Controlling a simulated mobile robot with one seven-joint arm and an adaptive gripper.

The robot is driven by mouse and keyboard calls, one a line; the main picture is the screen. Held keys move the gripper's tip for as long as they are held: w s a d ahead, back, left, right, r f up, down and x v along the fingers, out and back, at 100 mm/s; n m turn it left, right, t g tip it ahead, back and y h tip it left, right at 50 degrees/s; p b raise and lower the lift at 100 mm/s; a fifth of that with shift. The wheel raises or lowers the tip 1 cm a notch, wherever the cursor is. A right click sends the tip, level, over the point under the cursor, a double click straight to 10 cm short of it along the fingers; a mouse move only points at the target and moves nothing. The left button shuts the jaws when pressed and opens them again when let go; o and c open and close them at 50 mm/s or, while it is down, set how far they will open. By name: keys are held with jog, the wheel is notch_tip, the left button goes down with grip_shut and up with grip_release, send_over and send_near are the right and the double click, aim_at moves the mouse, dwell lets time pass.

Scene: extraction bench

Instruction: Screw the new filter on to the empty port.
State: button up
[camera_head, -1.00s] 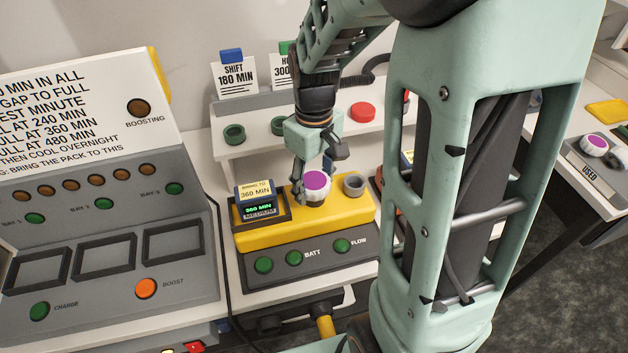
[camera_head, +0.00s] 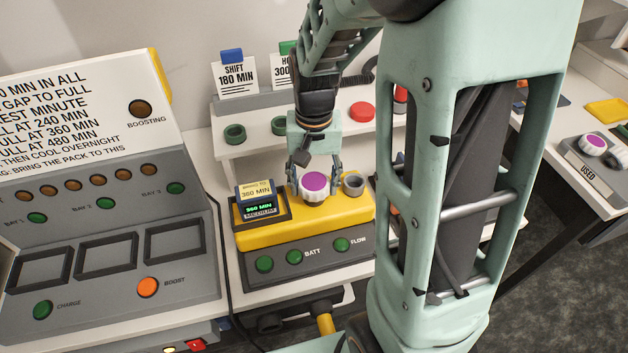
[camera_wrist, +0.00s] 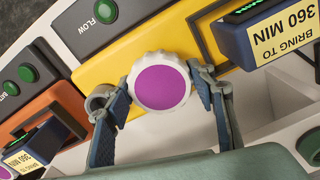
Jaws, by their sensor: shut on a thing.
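The filter is a ribbed white cap with a purple top (camera_head: 315,186). It sits upright at the yellow housing (camera_head: 290,229), right of the blue battery pack. My gripper (camera_head: 314,183) comes from above and behind and is shut on the filter. In the wrist view, the filter (camera_wrist: 161,83) lies between both fingers, one on each side. An open grey ring-shaped port (camera_head: 354,185) stands on the housing to the right of the filter, with nothing in it. The filter's underside is hidden, so I cannot tell if it touches its seat or is threaded.
The battery pack (camera_head: 257,200) reads 360 MIN, close left of my gripper. A shelf (camera_head: 236,150) with green rings and a red cap stands behind. The charger panel (camera_head: 160,235) is at left. A USED tray (camera_head: 588,172) with a purple-topped filter is at far right.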

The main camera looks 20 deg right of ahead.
jog(key=o, duration=1.5)
notch_tip(320, 180, up, 12)
